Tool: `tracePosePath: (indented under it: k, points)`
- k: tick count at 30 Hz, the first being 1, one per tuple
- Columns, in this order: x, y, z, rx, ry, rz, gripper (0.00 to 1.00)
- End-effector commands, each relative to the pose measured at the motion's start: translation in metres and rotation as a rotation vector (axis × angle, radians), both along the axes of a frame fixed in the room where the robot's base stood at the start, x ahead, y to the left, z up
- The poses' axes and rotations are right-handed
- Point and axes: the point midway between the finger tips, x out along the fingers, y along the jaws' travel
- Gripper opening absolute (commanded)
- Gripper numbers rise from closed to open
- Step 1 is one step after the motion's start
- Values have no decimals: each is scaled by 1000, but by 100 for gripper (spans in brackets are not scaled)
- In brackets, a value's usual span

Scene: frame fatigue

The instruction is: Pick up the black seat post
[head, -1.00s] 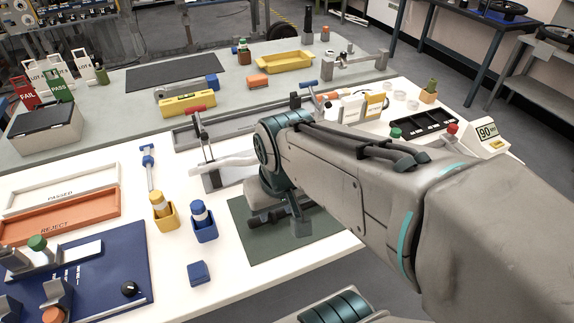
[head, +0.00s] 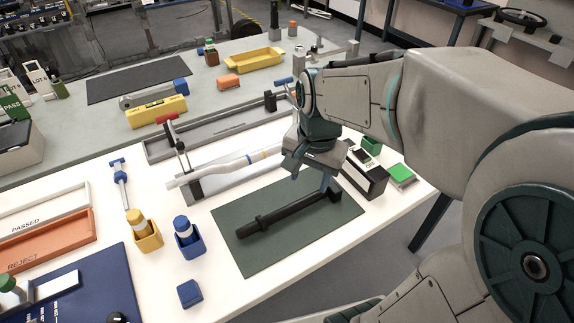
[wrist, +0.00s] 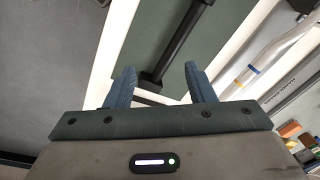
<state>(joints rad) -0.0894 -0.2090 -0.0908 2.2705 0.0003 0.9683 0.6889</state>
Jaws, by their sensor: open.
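The black seat post (head: 285,214) lies on the dark green mat (head: 254,258) on the white table, running from lower left to upper right. In the wrist view the post (wrist: 178,42) runs up from between my two blue fingers. My gripper (head: 312,182) is above the right end of the post. The wrist view shows my gripper (wrist: 157,88) open, with the post's near end in line with the gap and nothing clamped. Whether the fingers are level with the post cannot be told.
A white tube in a clamp fixture (head: 217,178) lies just behind the mat. A dark box (head: 365,176) and a green-topped block (head: 402,174) stand to the right. Yellow (head: 145,232) and blue (head: 188,240) bottle holders and a blue block (head: 189,293) are at the left.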

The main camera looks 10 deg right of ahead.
Motion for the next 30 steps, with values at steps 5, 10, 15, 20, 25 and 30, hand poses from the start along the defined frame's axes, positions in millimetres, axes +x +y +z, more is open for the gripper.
tracePosePath:
  k: [5,10,15,20,25,30]
  points:
    - [37,-2,-16,16,73,-328,49]
    - [56,-3,-25,14,106,-515,49]
    - [61,-3,-39,12,118,-570,49]
    - [60,-3,-71,11,119,-570,49]
    - [61,-3,-100,12,117,-568,49]
    - [61,-3,-112,12,115,-567,49]
